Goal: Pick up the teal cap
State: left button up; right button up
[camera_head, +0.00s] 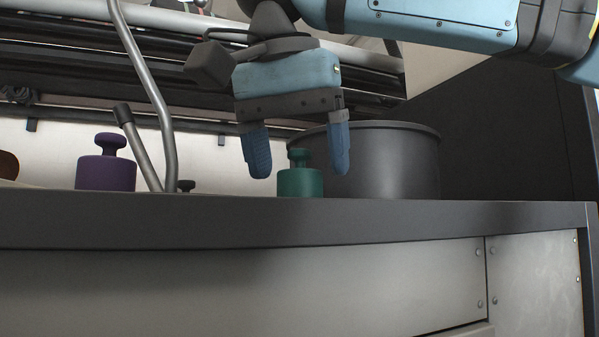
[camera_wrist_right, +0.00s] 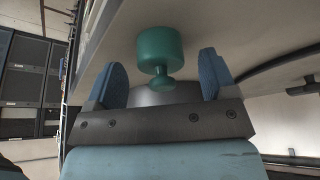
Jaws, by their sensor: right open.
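The teal cap (camera_head: 300,181) stands upright on the dark counter, with a wide body and a narrower knob on top. My right gripper (camera_head: 299,168) is open and points down above the counter. Its two blue fingers are on either side of the cap in the head view, with the knob between the fingertips. In the right wrist view the cap (camera_wrist_right: 160,52) shows between the open fingers (camera_wrist_right: 160,75), with its knob toward the gripper. I see no contact between fingers and cap. My left gripper is not in view.
A large dark round pot (camera_head: 393,162) stands close behind and right of the cap. A purple cap (camera_head: 106,170) stands at the left, near a bent metal tube (camera_head: 158,100). The dark counter edge (camera_head: 400,222) runs across the front. The counter's right end looks clear.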

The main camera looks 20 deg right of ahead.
jog(key=shift+w+d+f, duration=0.2)
jog(key=shift+w+f, duration=0.05)
jog(key=shift+f, duration=0.15)
jog(key=shift+w+d+f, duration=0.2)
jog(key=shift+f, duration=0.2)
jog(key=shift+s+a+r, duration=0.1)
jog(key=shift+s+a, duration=0.05)
jog(key=shift+a, duration=0.05)
jog(key=c, duration=0.9)
jog(key=shift+d, duration=0.1)
jog(key=shift+c, duration=0.4)
jog(key=shift+r, duration=0.1)
